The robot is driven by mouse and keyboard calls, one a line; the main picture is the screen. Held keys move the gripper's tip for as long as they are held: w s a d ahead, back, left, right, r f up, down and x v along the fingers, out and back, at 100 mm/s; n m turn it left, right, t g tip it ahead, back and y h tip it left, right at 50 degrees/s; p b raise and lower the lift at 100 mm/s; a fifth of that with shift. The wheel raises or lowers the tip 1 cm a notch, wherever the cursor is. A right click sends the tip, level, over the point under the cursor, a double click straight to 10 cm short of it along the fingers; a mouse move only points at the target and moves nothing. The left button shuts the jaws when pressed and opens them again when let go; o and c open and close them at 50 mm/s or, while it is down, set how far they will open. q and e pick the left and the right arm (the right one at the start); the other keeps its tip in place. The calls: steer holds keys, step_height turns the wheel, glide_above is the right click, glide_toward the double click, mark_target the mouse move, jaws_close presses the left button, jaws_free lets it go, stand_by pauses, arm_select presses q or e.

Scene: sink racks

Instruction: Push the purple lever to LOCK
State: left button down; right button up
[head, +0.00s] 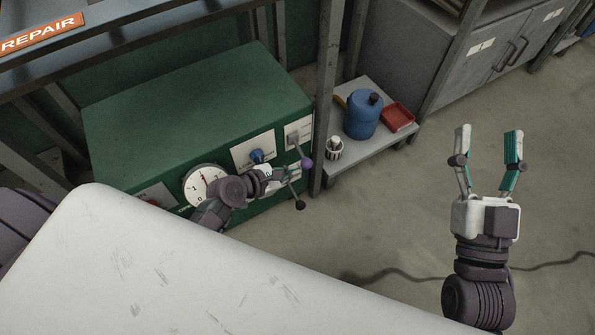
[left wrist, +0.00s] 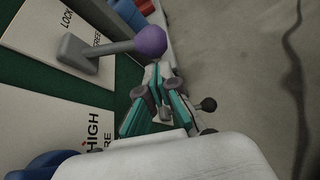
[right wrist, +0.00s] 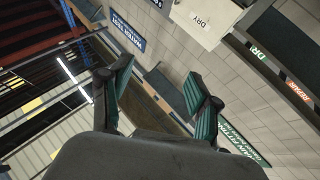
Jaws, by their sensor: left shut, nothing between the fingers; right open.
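The purple lever has a grey arm and a purple ball knob (head: 306,163), and sits on a white plate at the right end of the green cabinet front. In the left wrist view the purple knob (left wrist: 151,41) stands out from the plate (left wrist: 35,30), which reads LOCK and what looks like FREE; I cannot tell its exact setting. My left gripper (head: 295,172) is shut and empty, its fingertips close beside the knob; contact is unclear. Its fingers (left wrist: 158,98) show just below the knob in the left wrist view. My right gripper (head: 489,132) is open and empty, over the floor at the right.
A black-knobbed lever (head: 300,205) is close below my left gripper. A blue knob (head: 257,156) and a round dial (head: 205,185) are on the green cabinet (head: 190,110). A post (head: 327,90) and a low shelf with a blue can (head: 362,115) stand to the right.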

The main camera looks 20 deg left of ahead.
arm_select(q)
steer(key=shift+b+x, duration=0.3)
steer(key=shift+x, duration=0.85)
arm_select(e)
steer(key=s+r+t, duration=0.2)
steer(key=r, duration=0.1)
steer(key=shift+s+d+r+t+y, duration=0.1)
steer(key=shift+s+r+t+y, duration=0.1)
steer(key=shift+t+y, duration=0.15)
steer(key=shift+f, duration=0.1)
